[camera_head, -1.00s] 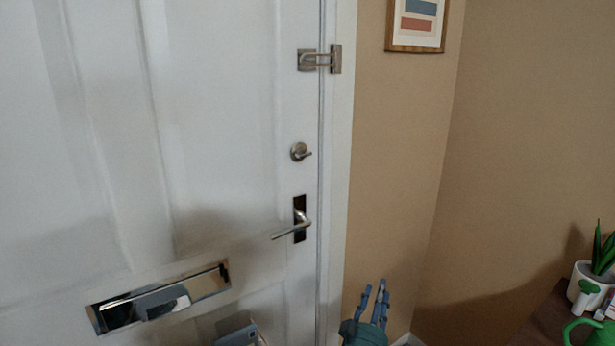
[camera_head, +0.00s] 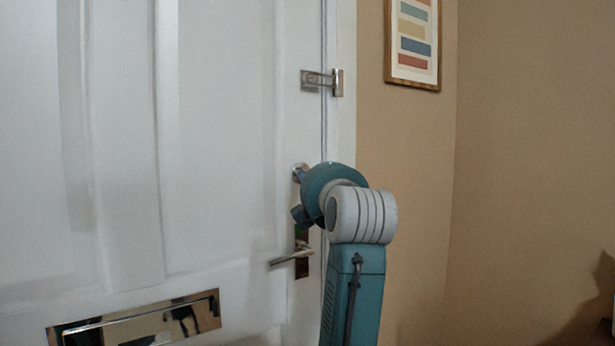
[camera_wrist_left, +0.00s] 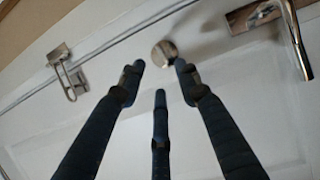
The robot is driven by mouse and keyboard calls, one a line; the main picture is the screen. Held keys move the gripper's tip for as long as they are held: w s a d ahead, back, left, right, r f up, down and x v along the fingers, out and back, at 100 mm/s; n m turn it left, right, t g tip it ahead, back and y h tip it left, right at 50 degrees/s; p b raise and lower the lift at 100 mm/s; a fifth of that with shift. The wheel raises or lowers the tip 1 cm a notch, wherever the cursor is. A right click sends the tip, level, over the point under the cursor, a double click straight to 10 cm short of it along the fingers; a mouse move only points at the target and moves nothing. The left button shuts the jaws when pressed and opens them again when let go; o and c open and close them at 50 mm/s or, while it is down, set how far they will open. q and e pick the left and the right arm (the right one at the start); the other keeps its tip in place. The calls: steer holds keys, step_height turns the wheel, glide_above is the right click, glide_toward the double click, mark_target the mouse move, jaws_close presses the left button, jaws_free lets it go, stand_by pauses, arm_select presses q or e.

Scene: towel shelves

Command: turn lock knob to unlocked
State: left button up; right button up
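The lock knob (camera_head: 300,168) is a small round metal knob on the white door (camera_head: 220,150), above the lever handle. In the head view my left arm's wrist covers most of it. In the left wrist view the knob (camera_wrist_left: 164,52) shows as a round metal piece just beyond the fingertips. My left gripper (camera_wrist_left: 159,72) has its dark fingers spread, with the knob near the gap between the upper two tips. Nothing is visibly gripped, and contact cannot be told. Its fingers are mostly hidden in the head view. My right gripper is out of view.
The lever handle (camera_head: 292,257) lies just below my wrist and also shows in the left wrist view (camera_wrist_left: 296,40). A metal latch (camera_head: 322,81) sits above on the door edge. A mail slot (camera_head: 140,322) is lower left. A framed picture (camera_head: 413,42) hangs on the tan wall.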

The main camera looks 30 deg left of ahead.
arm_select(q)
steer(key=x, duration=0.7)
jaws_close()
